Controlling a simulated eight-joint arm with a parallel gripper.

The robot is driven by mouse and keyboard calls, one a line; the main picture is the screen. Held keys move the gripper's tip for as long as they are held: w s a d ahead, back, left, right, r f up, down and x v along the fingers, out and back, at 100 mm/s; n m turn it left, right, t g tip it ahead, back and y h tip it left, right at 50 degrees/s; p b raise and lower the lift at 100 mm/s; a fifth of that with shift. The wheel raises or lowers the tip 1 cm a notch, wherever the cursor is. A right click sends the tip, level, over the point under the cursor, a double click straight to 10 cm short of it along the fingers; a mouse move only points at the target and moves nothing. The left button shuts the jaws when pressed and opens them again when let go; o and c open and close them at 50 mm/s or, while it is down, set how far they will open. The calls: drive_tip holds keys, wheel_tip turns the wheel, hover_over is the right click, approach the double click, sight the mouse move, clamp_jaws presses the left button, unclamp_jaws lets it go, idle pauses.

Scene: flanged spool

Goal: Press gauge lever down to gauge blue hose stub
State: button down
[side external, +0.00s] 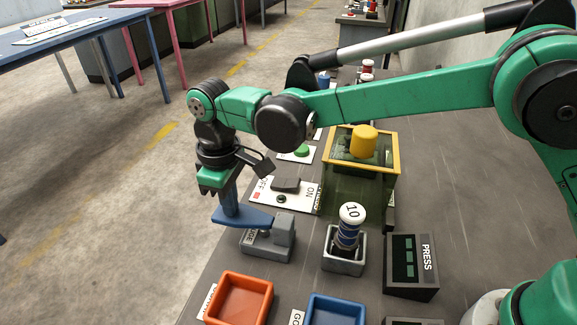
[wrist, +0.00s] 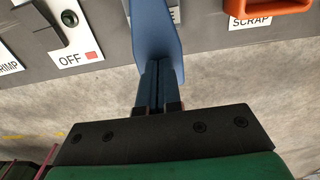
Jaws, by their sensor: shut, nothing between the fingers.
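The gauge is a grey block (side external: 268,240) at the table's left edge, with a flat blue lever (side external: 245,217) sticking out to the left from its top. The lever looks roughly level. My gripper (side external: 231,206) is shut and empty, pointing down, with its blue fingertips right at the lever's outer part; I cannot tell if they touch. In the wrist view the lever (wrist: 155,28) runs up from just beyond the shut fingers (wrist: 158,75). I cannot clearly identify the blue hose stub; a blue-and-dark ribbed post with a white cap marked 10 (side external: 349,228) stands in a grey holder.
An orange bin (side external: 240,298) and a blue bin (side external: 335,309) stand in front. An ON/OFF rocker panel (side external: 285,195) and a yellow-framed box with a yellow knob (side external: 363,142) lie behind. A PRESS display (side external: 410,263) is at right. Open floor lies left of the table.

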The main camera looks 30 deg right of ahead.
wheel_tip(320, 180, up, 8)
drive_tip(key=shift+f, duration=0.2)
idle(0.6)
drive_tip(key=shift+f, duration=1.95)
